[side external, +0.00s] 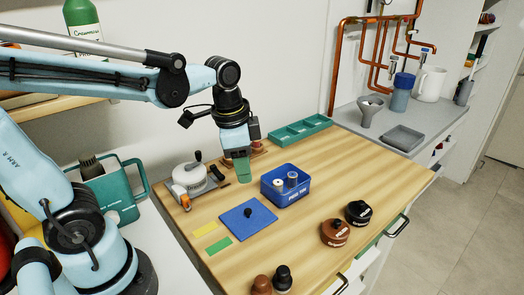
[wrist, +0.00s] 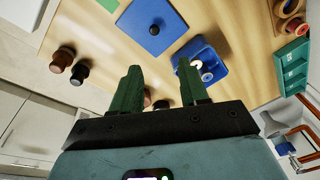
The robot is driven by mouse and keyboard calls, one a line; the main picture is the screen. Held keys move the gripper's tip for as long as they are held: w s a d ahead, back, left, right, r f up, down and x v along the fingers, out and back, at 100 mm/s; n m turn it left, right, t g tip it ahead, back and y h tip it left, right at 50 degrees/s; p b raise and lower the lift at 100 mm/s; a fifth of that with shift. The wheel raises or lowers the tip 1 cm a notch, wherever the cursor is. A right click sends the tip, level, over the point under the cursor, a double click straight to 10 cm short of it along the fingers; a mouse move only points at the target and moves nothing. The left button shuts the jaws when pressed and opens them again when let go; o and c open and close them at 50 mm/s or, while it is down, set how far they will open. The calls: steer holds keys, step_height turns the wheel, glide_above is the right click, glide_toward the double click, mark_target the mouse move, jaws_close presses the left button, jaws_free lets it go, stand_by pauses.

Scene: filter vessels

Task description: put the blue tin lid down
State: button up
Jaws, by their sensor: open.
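The blue tin lid (side external: 236,222) is a flat blue square with a black knob and lies on the wooden table. It also shows at the top of the wrist view (wrist: 138,34). The blue tin (side external: 285,197) stands apart from it, to the right and behind, without a cover and with small pale round items inside. The tin shows in the wrist view too (wrist: 215,72). My gripper (side external: 243,172) has green fingers, is open and empty, and hangs above the table behind the lid. Both fingers show in the wrist view (wrist: 157,76) with nothing between them.
Yellow and green patches (side external: 217,246) lie left of the lid. A grey and white lidded device (side external: 190,180) stands left of my gripper. A teal tray (side external: 302,130) is at the back. Brown and black knobbed pieces (side external: 335,232) stand along the front edge.

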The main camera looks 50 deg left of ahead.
steer(key=n+t, duration=0.1)
steer(key=n, duration=0.1)
steer(key=s+n+t, duration=0.1)
steer(key=n+t, duration=0.3)
steer(key=shift+s+d+n, duration=0.15)
steer(key=shift+s+n, duration=0.15)
steer(key=shift+s, duration=0.05)
